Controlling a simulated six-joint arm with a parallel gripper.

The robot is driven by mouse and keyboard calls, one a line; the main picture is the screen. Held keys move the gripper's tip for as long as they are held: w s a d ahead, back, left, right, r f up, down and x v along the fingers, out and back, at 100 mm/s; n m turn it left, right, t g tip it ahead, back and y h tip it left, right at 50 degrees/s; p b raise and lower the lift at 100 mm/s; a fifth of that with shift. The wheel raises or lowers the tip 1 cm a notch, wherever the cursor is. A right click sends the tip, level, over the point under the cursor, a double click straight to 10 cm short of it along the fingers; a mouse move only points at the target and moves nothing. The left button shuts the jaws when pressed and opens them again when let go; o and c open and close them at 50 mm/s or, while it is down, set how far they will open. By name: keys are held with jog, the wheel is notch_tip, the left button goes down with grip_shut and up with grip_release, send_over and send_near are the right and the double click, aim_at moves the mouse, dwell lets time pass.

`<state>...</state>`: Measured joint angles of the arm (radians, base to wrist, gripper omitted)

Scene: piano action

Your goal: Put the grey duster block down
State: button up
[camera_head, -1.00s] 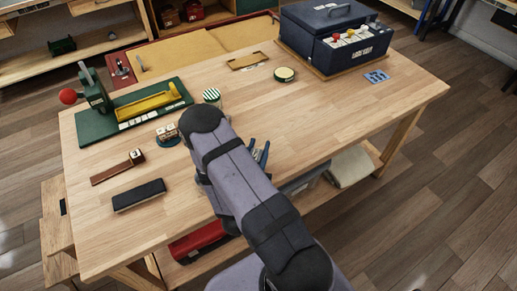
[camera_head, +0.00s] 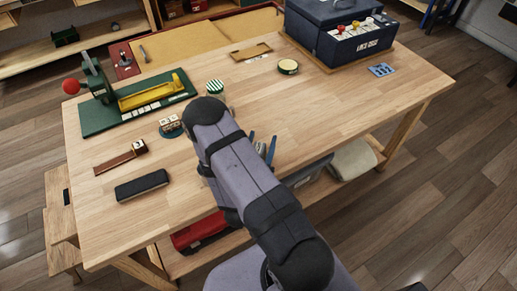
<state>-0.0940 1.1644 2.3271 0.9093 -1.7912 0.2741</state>
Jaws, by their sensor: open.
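The duster block (camera_head: 142,186) is a long dark block with a charcoal top and a paler lower edge. It lies flat near the front left of the wooden workbench (camera_head: 320,113), with nothing gripping it. My arm crosses the middle of the view, its bend above the bench to the right of the block.
A brown wooden piece (camera_head: 119,162) lies just behind the block. Behind are a green fixture (camera_head: 97,119) with a yellow part and a striped round tin (camera_head: 215,87). Blue-handled tools (camera_head: 270,150) show beside my arm. A dark blue case (camera_head: 315,30) stands back right. The right bench top is mostly clear.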

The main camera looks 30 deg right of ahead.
jog(key=shift+r, duration=0.25)
jog(key=shift+s+a+f, duration=0.15)
jog(key=shift+a+f, duration=0.05)
jog(key=shift+a, duration=0.05)
jog(key=v, duration=1.1)
jog(key=shift+r+b, duration=0.1)
jog(key=shift+b, duration=0.25)
jog(key=shift+s+a, duration=0.1)
jog(key=shift+s, duration=0.1)
